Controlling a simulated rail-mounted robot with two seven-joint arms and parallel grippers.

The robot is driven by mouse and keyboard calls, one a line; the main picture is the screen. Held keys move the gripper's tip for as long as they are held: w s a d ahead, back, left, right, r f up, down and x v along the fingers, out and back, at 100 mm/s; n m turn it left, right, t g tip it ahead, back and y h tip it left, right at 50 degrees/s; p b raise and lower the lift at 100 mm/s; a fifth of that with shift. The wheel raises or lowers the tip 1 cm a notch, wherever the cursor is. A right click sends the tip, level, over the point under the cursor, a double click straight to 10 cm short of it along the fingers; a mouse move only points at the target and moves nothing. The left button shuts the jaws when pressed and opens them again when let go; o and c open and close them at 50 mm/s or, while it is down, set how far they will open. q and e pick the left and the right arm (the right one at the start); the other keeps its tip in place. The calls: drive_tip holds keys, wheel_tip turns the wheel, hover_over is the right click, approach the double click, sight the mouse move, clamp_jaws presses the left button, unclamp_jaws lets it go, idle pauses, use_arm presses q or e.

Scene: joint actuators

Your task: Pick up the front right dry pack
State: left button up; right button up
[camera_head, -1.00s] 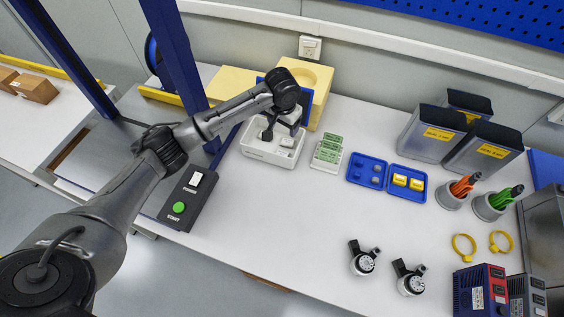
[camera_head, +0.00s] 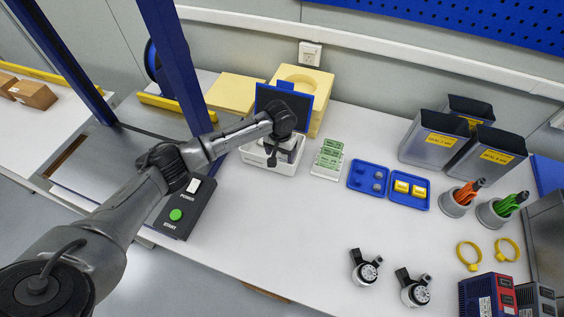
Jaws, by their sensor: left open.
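My left gripper (camera_head: 272,158) reaches down over a white open box (camera_head: 287,170) with a raised blue lid (camera_head: 286,104) behind it. Its fingers are open and sit at or just inside the box opening. I cannot tell if they touch anything. The gripper and wrist cover much of the box's inside, so I cannot make out a dry pack there. My right gripper is out of view.
Right of the box stand green-topped packs (camera_head: 328,157) and a blue two-part case (camera_head: 388,184) with yellow pieces. A control box (camera_head: 180,207) with a green button is to the left. Two black-and-white actuators (camera_head: 365,268) (camera_head: 413,288) lie in front. The table's middle is clear.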

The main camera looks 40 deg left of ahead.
sight(281, 160)
use_arm(q)
drive_tip(key=shift+w+f+b, duration=0.2)
drive_tip(key=shift+f+b, duration=0.65)
drive_tip(key=shift+f, duration=1.7)
drive_tip(key=shift+c, duration=0.5)
drive_tip(key=c, duration=0.5)
